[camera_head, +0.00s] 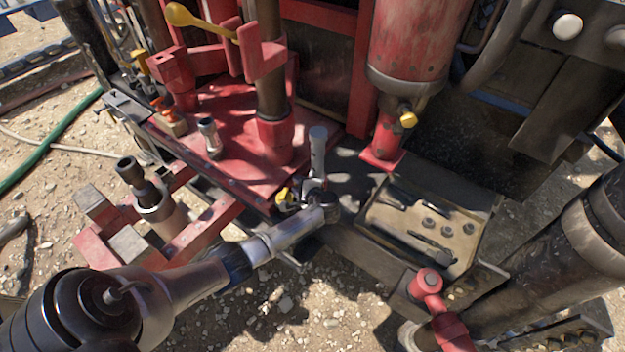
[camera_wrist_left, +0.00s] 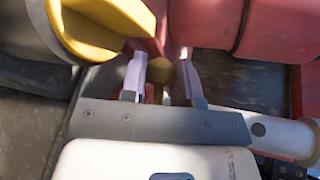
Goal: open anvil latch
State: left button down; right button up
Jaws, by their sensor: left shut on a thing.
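My left arm comes in from the lower left. Its gripper (camera_head: 303,193) is at the front right corner of the red deck, beside a small yellow part (camera_head: 284,199). In the left wrist view the two fingers (camera_wrist_left: 163,80) stand slightly apart, with a small yellow knob (camera_wrist_left: 187,74) and some red metal showing between and behind them. A large round yellow part (camera_wrist_left: 105,25) is close by on the left. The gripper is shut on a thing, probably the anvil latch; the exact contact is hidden. My right gripper is not in view.
The red deck (camera_head: 225,135) carries an upright pipe (camera_head: 270,70) and a yellow-knobbed lever (camera_head: 185,15). A tray of tools (camera_head: 415,225) lies to the right. A red cylinder (camera_head: 415,45) hangs at the back. Gravel ground is open at the lower middle.

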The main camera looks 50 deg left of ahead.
pick_arm(q)
jog(key=shift+d+r+n+g, duration=0.1)
jog(key=shift+d+n+g, duration=0.1)
jog(key=shift+n+g, duration=0.25)
jog(key=shift+s, duration=0.1)
jog(key=c, duration=1.1)
grip_release()
jog(key=shift+c, duration=0.2)
jog(key=shift+d, duration=0.1)
jog(key=p+v, duration=0.2)
jog(key=v, duration=1.1)
jog(key=shift+d, duration=0.35)
jog(key=shift+r, duration=0.1)
